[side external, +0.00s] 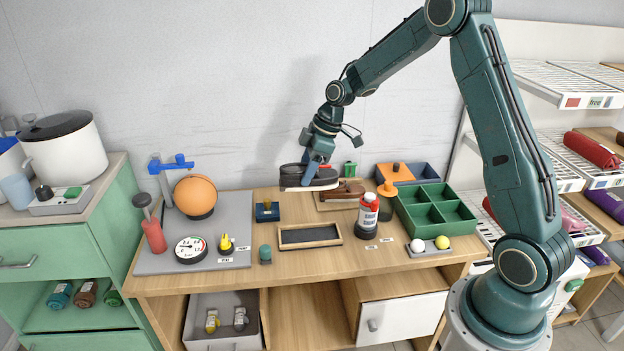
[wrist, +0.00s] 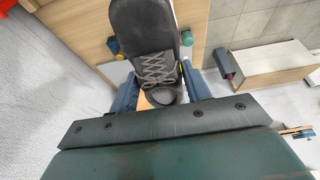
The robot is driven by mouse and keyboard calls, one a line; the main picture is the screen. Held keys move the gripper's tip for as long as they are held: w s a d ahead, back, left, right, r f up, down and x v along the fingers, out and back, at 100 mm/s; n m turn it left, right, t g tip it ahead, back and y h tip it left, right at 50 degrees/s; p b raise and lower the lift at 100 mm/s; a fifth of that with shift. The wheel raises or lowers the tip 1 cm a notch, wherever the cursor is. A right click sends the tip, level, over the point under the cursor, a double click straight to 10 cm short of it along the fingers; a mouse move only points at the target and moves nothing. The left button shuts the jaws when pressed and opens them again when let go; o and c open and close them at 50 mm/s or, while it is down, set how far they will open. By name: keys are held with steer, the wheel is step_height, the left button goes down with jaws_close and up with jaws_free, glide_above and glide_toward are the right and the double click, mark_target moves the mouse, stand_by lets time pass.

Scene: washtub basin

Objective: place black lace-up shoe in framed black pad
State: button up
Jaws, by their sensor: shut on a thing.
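The black lace-up shoe (side external: 309,178) has a pale sole edge and hangs in the air above the back of the table. My gripper (side external: 312,172) is shut on it. In the wrist view the shoe (wrist: 150,50) lies between the two fingers (wrist: 158,92), with its grey laces facing the camera. The framed black pad (side external: 310,235) is a flat dark rectangle in a light wooden frame on the table. It lies nearer the front than the shoe, lower in the side view, and its surface is empty. The pad cannot be made out in the wrist view.
A brown shoe (side external: 344,191) lies on a wooden-framed tray behind. A green divided tray (side external: 434,213) and a grey mat (side external: 233,220) flank the middle.

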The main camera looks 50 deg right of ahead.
step_height(320, 180, down, 17)
steer(key=shift+f, duration=0.2)
stand_by(0.7)
steer(key=shift+f, duration=0.1)
steer(key=o, duration=1)
steer(key=shift+o, duration=0.3)
steer(key=v, duration=1.2)
